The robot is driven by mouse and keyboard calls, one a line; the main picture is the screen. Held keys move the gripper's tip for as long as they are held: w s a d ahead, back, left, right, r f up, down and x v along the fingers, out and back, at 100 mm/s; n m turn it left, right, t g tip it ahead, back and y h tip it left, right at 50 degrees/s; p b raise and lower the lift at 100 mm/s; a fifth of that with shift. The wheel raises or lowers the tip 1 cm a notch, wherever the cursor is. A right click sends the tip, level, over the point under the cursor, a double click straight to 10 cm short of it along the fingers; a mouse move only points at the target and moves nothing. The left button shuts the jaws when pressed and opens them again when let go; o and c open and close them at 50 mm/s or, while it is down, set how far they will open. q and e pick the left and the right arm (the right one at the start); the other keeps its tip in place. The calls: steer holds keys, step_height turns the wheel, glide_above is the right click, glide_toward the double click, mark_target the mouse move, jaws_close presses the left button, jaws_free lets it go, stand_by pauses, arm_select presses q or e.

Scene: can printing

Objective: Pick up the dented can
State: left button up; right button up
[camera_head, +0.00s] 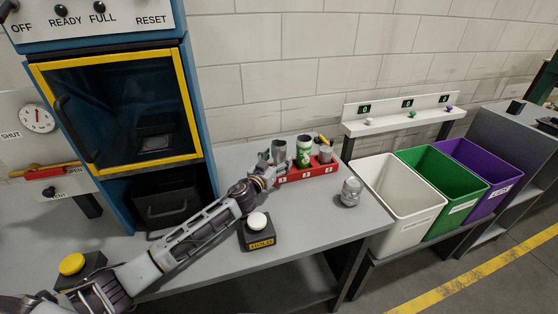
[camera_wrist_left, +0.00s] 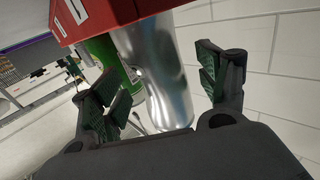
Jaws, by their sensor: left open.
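A red rack (camera_head: 308,173) on the table holds a plain silver can (camera_head: 278,151) at its left, a green can (camera_head: 304,152) in the middle and a grey can (camera_head: 326,154) at its right. The left silver can has an uneven, creased-looking side in the left wrist view (camera_wrist_left: 158,75). My left gripper (camera_head: 268,172) is at the rack's left end. In the wrist view my left gripper (camera_wrist_left: 160,88) is open, with the silver can between its fingers and a gap on the right. The green can (camera_wrist_left: 103,55) is behind the left finger. My right gripper is out of view.
White (camera_head: 372,178), green (camera_head: 423,160) and purple (camera_head: 470,152) bins are beyond the edge. A HOLD button (camera_head: 260,241) sits below my left arm. A blue cabinet with a yellow-framed door (camera_head: 120,108) stands left.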

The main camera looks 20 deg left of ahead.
arm_select(q)
steer(key=shift+w+d, duration=0.15)
steer(key=shift+w, duration=0.6)
steer(key=c, duration=0.8)
